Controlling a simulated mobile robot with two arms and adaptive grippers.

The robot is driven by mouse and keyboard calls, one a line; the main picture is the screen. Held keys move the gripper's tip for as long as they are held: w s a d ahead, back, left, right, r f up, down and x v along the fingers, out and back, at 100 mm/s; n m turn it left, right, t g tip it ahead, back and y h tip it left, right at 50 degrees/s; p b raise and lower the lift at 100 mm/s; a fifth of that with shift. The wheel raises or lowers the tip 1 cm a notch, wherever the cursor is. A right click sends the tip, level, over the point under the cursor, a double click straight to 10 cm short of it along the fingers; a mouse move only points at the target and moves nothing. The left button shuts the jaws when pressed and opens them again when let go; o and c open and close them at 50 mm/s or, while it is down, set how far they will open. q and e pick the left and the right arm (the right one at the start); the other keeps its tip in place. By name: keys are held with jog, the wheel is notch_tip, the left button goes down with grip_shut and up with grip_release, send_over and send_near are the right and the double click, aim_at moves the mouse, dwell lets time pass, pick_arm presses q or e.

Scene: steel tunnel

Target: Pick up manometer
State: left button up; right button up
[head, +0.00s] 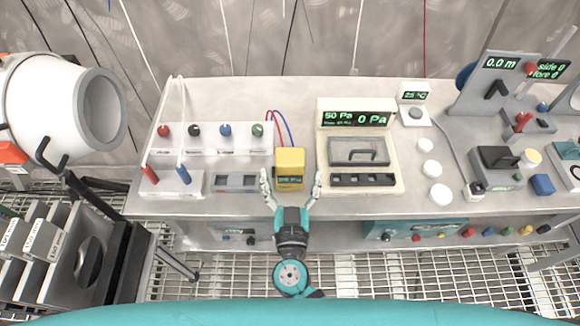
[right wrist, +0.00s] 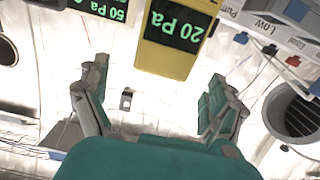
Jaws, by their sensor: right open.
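The manometer looks to be the yellow handheld meter (head: 290,160) with a dark display, at the middle of the bench in the head view. A blue and a red lead run up behind it. It also shows at the top of the right wrist view (right wrist: 165,57), where its display reads 20 Pa upside down. My right gripper (head: 291,178) is open and empty, its fingers spread to either side of the meter's lower end. In the right wrist view the gripper (right wrist: 160,75) has a gap between its fingertips and the meter. My left gripper is not in view.
A white panel with coloured knobs (head: 209,138) stands left of the meter. A cream instrument (head: 358,116) reading 0 Pa stands close on its right. A small grey box (head: 235,182) lies to its left. Bare steel bench (head: 300,95) lies behind.

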aim_at(290, 168)
jog(key=shift+w+a+p, duration=0.15)
jog(key=shift+w+p, duration=0.2)
jog(key=shift+w, duration=2.6)
jog(key=c, duration=1.3)
jog(key=shift+r, duration=0.1)
